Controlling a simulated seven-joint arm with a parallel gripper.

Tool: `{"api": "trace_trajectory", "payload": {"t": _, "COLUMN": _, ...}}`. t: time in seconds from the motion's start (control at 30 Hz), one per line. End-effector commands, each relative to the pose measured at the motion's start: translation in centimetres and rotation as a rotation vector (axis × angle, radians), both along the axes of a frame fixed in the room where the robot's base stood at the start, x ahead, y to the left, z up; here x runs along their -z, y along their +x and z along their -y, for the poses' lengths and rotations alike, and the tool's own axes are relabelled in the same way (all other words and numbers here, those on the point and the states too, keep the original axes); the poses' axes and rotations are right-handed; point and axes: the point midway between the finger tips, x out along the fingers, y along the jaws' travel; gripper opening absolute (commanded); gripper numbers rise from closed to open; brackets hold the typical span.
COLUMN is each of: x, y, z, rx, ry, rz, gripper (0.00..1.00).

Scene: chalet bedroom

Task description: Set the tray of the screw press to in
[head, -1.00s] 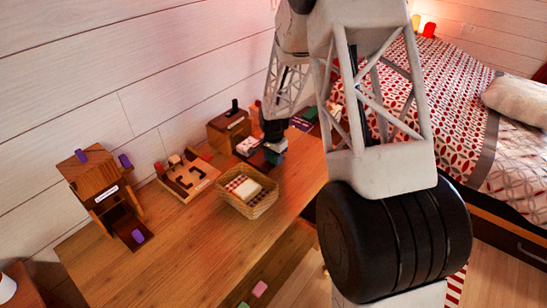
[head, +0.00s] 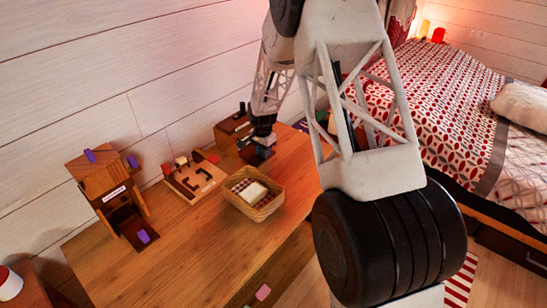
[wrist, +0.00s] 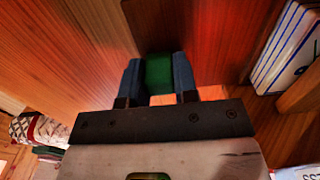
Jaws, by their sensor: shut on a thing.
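My gripper (head: 265,146) is low at the back of the table, just right of a wooden box (head: 229,132) with a dark upright handle. In the wrist view my gripper (wrist: 159,82) is shut on a green block-like handle (wrist: 159,73) between its two blue-grey fingers. What the handle joins to is mostly hidden. A wooden house-like device (head: 104,187) with purple knobs stands at the left. Its dark tray (head: 128,226), with a purple knob (head: 144,236), sticks out in front. The labels are too small to read, so I cannot tell which device is the screw press.
A wicker basket (head: 265,209) with light contents stands in front of my gripper. A wooden board with raised pieces (head: 196,188) lies left of it. White, blue-edged items (wrist: 287,48) are at the right in the wrist view.

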Motion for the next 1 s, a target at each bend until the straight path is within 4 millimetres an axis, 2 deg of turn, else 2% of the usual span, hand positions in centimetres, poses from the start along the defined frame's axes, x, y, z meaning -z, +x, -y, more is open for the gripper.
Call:
{"api": "trace_trajectory", "payload": {"t": 0.13, "x": -0.06, "y": 1.17, "z": -1.08, "rx": 0.000, "ry": 0.000, "rz": 0.001, "gripper": 0.00}}
{"api": "trace_trajectory", "payload": {"t": 0.43, "x": -0.14, "y": 1.43, "z": -1.31, "rx": 0.000, "ry": 0.001, "rz": 0.006, "gripper": 0.00}}
{"api": "trace_trajectory", "payload": {"t": 0.47, "x": -0.15, "y": 1.44, "z": -1.32, "rx": -0.001, "ry": 0.001, "rz": 0.007, "gripper": 0.32}}
{"api": "trace_trajectory", "payload": {"t": 0.6, "x": -0.14, "y": 1.38, "z": -1.27, "rx": 0.000, "ry": 0.001, "rz": 0.005, "gripper": 0.53}}
{"api": "trace_trajectory", "payload": {"t": 1.0, "x": -0.36, "y": 1.24, "z": -1.16, "rx": 0.000, "ry": 0.000, "rz": 0.003, "gripper": 0.53}}
